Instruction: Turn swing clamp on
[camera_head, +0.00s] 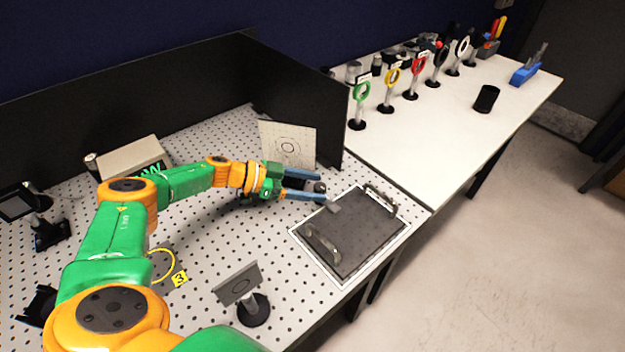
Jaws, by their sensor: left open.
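A dark rectangular plate (350,240) with two metal handles lies in a light frame at the right edge of the perforated table. A small grey block-like part (333,206) sits at the plate's upper left edge; it may be part of the swing clamp, but it is too small to tell. My left gripper (321,186) is open, its two blue fingers pointing right, just left of the plate's far corner. A small dark shape shows between the fingertips; I cannot tell whether it touches them. My right gripper is not in view.
A white panel with a circle mark (288,146) stands behind the gripper. A small grey plate on a round stand (240,288) is in front. Black foam walls (300,100) close off the back. A white table (440,140) beyond holds several colored rings on stands.

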